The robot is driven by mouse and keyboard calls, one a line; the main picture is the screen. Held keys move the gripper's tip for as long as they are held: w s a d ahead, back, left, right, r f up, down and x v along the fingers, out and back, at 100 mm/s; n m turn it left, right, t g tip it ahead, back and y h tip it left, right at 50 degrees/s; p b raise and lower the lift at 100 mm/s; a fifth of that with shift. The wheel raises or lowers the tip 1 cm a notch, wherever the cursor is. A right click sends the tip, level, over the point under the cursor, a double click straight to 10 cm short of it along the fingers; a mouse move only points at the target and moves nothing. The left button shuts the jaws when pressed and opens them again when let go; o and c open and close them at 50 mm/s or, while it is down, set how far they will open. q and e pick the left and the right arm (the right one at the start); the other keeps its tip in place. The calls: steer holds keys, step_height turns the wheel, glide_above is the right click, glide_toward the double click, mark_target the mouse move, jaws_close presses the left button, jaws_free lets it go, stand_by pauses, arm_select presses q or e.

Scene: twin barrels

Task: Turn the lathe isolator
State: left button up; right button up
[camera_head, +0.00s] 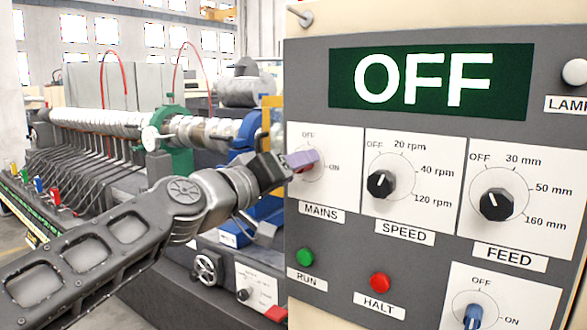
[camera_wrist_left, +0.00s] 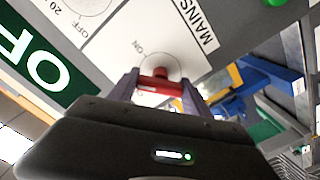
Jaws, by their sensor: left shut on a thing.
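The isolator is the red MAINS knob (camera_wrist_left: 155,84) on the grey control panel (camera_head: 405,140), with OFF marked above it and ON to its lower right. In the head view most of the knob is hidden behind my left gripper (camera_head: 302,161), whose arm reaches in from the left. In the left wrist view, my left gripper (camera_wrist_left: 158,92) has its two fingers on either side of the red knob, shut on it. I cannot tell exactly which mark the knob points to. The green display (camera_head: 430,82) reads OFF. My right gripper is not in view.
SPEED (camera_head: 381,184) and FEED (camera_head: 496,204) knobs sit right of MAINS. Below are a green RUN button (camera_head: 305,257), a red HALT button (camera_head: 380,282) and a blue knob (camera_head: 473,317). The lathe (camera_head: 150,130) stands behind my left arm.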

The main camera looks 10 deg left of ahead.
arm_select(q)
steer(key=n, duration=0.5)
steer(key=shift+n+p, duration=0.35)
steer(key=shift+n, duration=0.05)
steer(key=shift+n+p, duration=0.35)
steer(key=shift+n, duration=1.85)
steer(key=o, duration=1.4)
steer(key=shift+c, duration=0.2)
steer(key=v, duration=0.8)
steer(key=shift+b, duration=0.4)
